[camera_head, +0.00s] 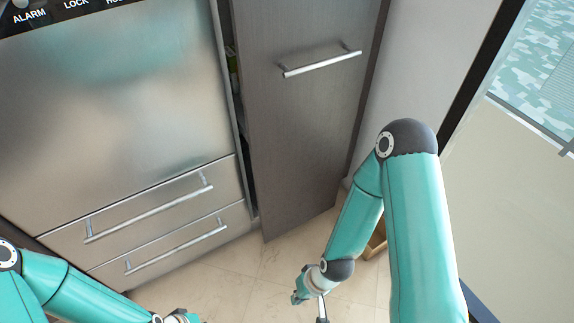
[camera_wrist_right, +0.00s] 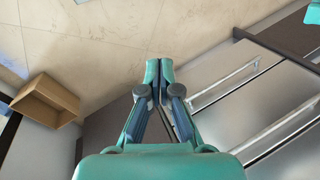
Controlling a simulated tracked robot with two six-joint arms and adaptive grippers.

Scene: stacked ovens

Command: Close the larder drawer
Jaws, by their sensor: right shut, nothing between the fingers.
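The larder drawer (camera_head: 305,110) is a tall, dark wood-grain front with a silver bar handle (camera_head: 322,64) near its top. It stands out from the cabinet, and a narrow dark gap with a bit of green inside shows along its left side. My right gripper (camera_head: 322,308) is low, below the larder's bottom edge and apart from it, over the floor. In the right wrist view its fingers (camera_wrist_right: 159,70) are together and empty. My left gripper (camera_head: 182,318) is cut off by the bottom edge, so its fingers are hidden.
Left of the larder is a steel appliance (camera_head: 110,100) with two lower drawers (camera_head: 150,205) with bar handles. A brown open box (camera_wrist_right: 45,98) sits on the floor, partly behind my right arm in the head view. Pale tile floor (camera_head: 235,270) is clear below the larder.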

